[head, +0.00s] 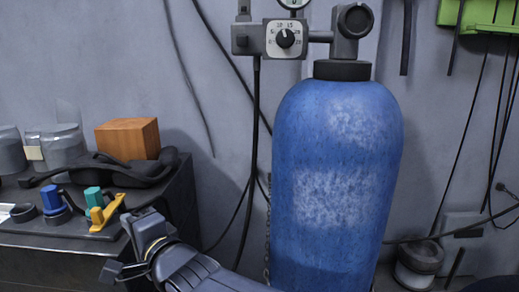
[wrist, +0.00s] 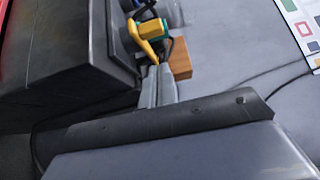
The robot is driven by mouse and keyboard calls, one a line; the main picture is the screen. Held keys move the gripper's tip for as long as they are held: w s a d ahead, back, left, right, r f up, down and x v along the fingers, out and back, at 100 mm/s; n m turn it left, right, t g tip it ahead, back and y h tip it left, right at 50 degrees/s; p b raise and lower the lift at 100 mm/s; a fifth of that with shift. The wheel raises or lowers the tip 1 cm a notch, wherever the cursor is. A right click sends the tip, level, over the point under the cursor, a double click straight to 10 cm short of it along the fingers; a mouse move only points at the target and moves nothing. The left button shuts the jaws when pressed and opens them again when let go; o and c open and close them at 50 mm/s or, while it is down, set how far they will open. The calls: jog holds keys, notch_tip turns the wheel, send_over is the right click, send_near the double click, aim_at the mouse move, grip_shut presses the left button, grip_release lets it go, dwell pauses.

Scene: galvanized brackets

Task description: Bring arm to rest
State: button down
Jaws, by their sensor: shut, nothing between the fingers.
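My gripper (head: 133,222) is at the lower left of the head view, in front of the right end of a dark workbench. In the wrist view its two fingers (wrist: 157,72) lie together, shut with nothing between them. They point toward the bench top, where a yellow tool with a teal part (wrist: 152,33) and an orange-brown block (wrist: 180,60) show beyond the tips. My arm reaches in from the bottom edge of the head view.
The dark bench (head: 165,205) holds a blue-handled item (head: 51,198), a yellow tool (head: 106,213), an orange-brown block (head: 128,138) and clear jars (head: 55,146). A tall blue cylinder (head: 337,180) with a regulator (head: 285,38) stands right of my arm. Cables hang along the wall.

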jog(key=shift+w+a, duration=0.3)
jog(key=shift+w, duration=0.4)
jog(key=shift+s, duration=0.1)
